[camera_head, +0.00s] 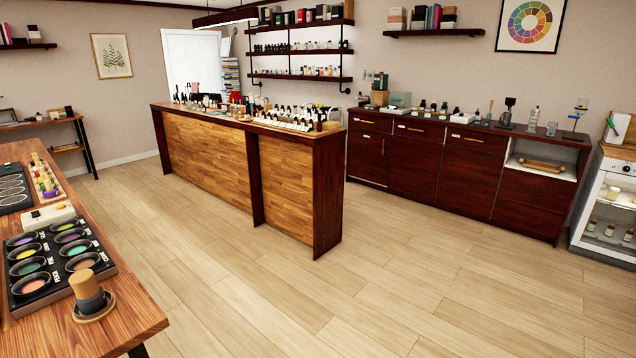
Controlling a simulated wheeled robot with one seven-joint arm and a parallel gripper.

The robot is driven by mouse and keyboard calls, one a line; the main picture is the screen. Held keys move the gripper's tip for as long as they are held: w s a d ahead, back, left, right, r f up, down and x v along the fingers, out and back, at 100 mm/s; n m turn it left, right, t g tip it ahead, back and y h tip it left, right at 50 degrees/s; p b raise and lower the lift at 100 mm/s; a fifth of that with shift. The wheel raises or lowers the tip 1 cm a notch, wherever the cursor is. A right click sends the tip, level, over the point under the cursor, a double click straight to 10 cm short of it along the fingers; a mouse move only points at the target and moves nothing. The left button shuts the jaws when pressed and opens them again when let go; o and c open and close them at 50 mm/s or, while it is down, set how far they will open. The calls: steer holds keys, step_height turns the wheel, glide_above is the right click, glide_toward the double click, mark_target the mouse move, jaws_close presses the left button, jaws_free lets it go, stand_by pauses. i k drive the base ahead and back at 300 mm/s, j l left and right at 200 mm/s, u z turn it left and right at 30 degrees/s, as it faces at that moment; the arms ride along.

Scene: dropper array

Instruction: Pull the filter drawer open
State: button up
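A dark red-brown cabinet (430,175) stands along the back wall at the right. A row of drawer fronts runs under its top: a left one (370,123), a middle one (420,131) and a right one (476,141), with brass-coloured handles. All three look shut. Small pale labels show on some fronts, too small to read, so I cannot tell which is the filter drawer. My gripper is not in view.
A long wood-panelled counter (205,160) crowded with small bottles stands mid-room, left of the cabinet. A wooden table (130,318) with a tray of coloured cups is at the near left. A white glass-fronted unit (612,205) stands far right. The floor (400,270) before the cabinet is clear.

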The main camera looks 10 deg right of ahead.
mark_target(428, 132)
steer(key=i+l+z, duration=0.25)
steer(key=i, duration=0.65)
steer(key=i+z, duration=0.3)
steer(key=i, duration=2.85)
steer(key=i+z, duration=0.1)
steer(key=i, duration=0.45)
steer(key=i+j, duration=0.15)
steer(key=i, duration=0.4)
steer(key=i+j+z, duration=0.15)
steer(key=i, duration=0.4)
steer(key=i+j+z, duration=0.1)
steer(key=i, duration=0.45)
steer(key=i+j+z, duration=0.15)
steer(key=i, duration=0.2)
steer(key=i+j+z, duration=0.15)
steer(key=i+j, duration=0.05)
steer(key=i, duration=0.1)
